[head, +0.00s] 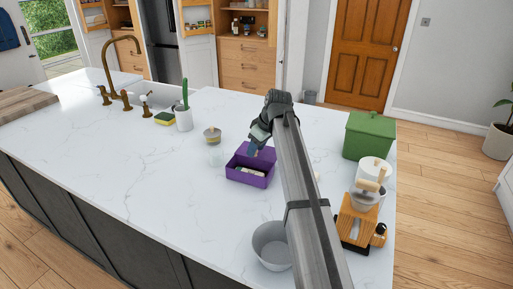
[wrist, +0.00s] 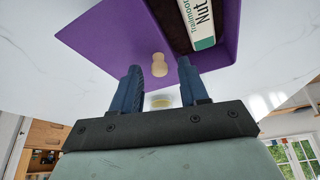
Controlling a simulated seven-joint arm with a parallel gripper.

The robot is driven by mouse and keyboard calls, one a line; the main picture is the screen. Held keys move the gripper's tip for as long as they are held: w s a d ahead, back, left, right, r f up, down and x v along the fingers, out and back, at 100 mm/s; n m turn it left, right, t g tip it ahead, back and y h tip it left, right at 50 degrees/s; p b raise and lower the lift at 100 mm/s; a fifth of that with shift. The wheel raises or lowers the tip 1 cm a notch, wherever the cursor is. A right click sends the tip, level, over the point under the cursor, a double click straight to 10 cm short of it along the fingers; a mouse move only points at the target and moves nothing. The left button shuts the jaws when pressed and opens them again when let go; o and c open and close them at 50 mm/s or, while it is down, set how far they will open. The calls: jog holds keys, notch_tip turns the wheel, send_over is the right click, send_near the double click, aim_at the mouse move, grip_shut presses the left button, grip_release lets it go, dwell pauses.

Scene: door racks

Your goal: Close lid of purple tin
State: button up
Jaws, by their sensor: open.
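The purple tin (head: 246,180) stands on the white counter in the head view, with its lid (head: 262,153) raised at the back. Its purple surface fills the upper part of the wrist view (wrist: 115,38). My gripper (head: 252,149) is at the raised lid in the head view. In the wrist view, its two blue fingers (wrist: 158,72) are spread apart with nothing gripped between them, close to the purple surface. I cannot tell whether they touch it.
A grey bowl (head: 271,246) is in front.

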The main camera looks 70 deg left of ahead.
jog(key=shift+f, duration=0.15)
grip_shut()
dwell(0.4)
